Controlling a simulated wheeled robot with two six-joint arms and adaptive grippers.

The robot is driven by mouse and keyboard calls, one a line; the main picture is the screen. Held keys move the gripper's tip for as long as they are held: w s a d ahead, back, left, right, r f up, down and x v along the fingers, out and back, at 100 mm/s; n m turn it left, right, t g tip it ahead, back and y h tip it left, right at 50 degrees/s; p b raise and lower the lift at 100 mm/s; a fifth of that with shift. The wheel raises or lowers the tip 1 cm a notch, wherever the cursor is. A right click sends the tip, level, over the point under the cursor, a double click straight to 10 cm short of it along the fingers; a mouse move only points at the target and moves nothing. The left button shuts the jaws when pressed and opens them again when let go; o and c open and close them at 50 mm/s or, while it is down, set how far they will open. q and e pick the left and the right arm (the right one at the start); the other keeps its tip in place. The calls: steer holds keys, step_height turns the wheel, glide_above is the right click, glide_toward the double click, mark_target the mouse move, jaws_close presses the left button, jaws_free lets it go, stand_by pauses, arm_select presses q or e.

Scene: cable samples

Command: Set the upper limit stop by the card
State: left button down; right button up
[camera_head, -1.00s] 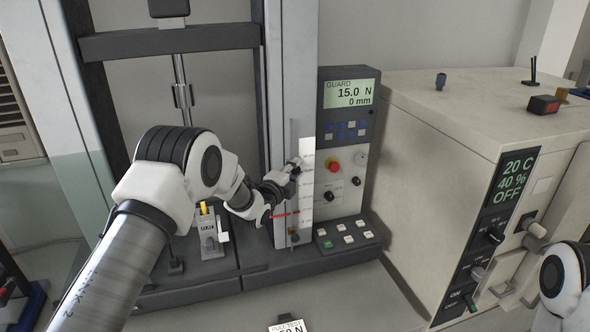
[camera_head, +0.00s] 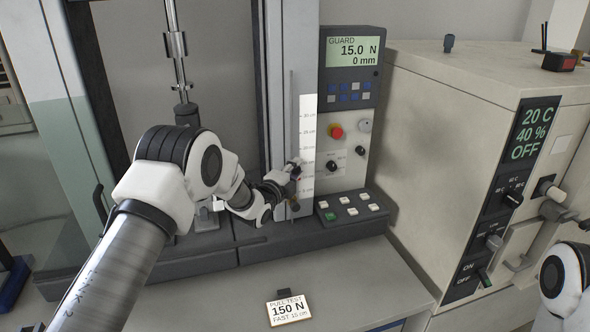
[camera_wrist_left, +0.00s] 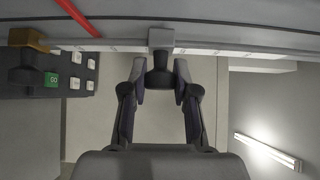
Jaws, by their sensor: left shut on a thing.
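My left gripper (camera_head: 293,172) is at the lower part of the white scale strip (camera_head: 308,130) on the test frame's column. In the left wrist view its fingers (camera_wrist_left: 160,84) are shut on the dark knob (camera_wrist_left: 160,72) of a grey stop block (camera_wrist_left: 161,40) on the rail. The head view hides most of this stop behind the gripper. A brass lower stop (camera_wrist_left: 27,40) and a red pointer (camera_wrist_left: 77,16) are to the left there, apart from the grip. The card (camera_head: 289,309) reads "PULL TEST 150 N FAST 15 cm". My right gripper is out of view.
The panel display (camera_head: 352,50) reads GUARD, 15.0 N, 0 mm. Below it are knobs, a red button (camera_head: 336,131) and a low key box (camera_head: 347,207). A beige chamber (camera_head: 430,130) stands at right. The bench (camera_head: 370,280) around the card is clear.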

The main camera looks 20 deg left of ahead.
arm_select(q)
steer(key=shift+r, duration=0.1)
steer(key=c, duration=1)
jaws_free()
steer(key=shift+c, duration=0.2)
steer(key=shift+o, duration=0.9)
steer(key=shift+w, duration=0.15)
steer(key=s+a, duration=0.2)
steer(key=s, duration=0.9)
steer(key=shift+s, duration=0.4)
steer(key=shift+a, duration=0.1)
